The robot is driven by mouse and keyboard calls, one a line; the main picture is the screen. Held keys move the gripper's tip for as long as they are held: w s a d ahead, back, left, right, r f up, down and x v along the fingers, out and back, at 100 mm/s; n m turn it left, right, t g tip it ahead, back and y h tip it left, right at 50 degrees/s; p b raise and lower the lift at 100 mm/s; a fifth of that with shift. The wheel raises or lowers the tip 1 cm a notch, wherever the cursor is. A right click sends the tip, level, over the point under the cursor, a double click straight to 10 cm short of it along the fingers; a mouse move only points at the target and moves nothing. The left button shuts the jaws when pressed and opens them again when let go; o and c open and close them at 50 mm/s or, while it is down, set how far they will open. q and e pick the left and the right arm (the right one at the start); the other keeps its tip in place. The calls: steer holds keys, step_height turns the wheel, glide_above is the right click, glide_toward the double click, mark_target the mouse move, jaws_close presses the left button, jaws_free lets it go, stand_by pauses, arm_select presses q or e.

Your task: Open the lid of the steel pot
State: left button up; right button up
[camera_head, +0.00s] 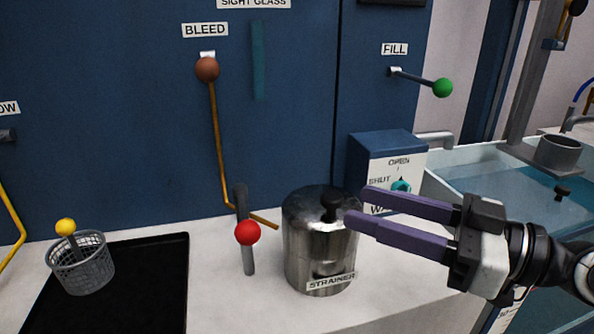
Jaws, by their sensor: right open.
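The steel pot (300,257) stands on the white counter and bears a STRAINER label. My right gripper (357,205) comes in from the right with purple fingers. It is open, and its fingertips are just right of the knob, overlapping the pot's right edge in the picture. I cannot tell whether they touch it. My left gripper is not in view.
A red-knobbed lever (247,233) stands close left of the pot. A blue valve box (386,155) is behind it. A black tray (135,285) and a grey basket (82,268) lie at left. A glass-walled tank (500,180) is at right. Counter in front of the pot is clear.

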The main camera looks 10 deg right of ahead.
mark_target(307, 207)
steer(key=p+x, duration=0.2)
steer(key=r+p+x, duration=0.1)
steer(key=p+x, duration=0.1)
steer(key=p, duration=0.1)
steer(key=shift+w, duration=0.25)
steer(key=p+x, duration=0.1)
steer(key=x, duration=0.1)
steer(key=p+x, duration=0.2)
steer(key=shift+w+a+f, duration=0.1)
steer(key=shift+a+f, duration=0.05)
steer(key=shift+f, duration=0.1)
steer(key=shift+p+x, duration=0.3)
steer(key=shift+x, duration=0.5)
steer(key=shift+a+f, duration=0.1)
steer(key=shift+f, duration=0.1)
steer(key=shift+c, duration=0.7)
jaws_close()
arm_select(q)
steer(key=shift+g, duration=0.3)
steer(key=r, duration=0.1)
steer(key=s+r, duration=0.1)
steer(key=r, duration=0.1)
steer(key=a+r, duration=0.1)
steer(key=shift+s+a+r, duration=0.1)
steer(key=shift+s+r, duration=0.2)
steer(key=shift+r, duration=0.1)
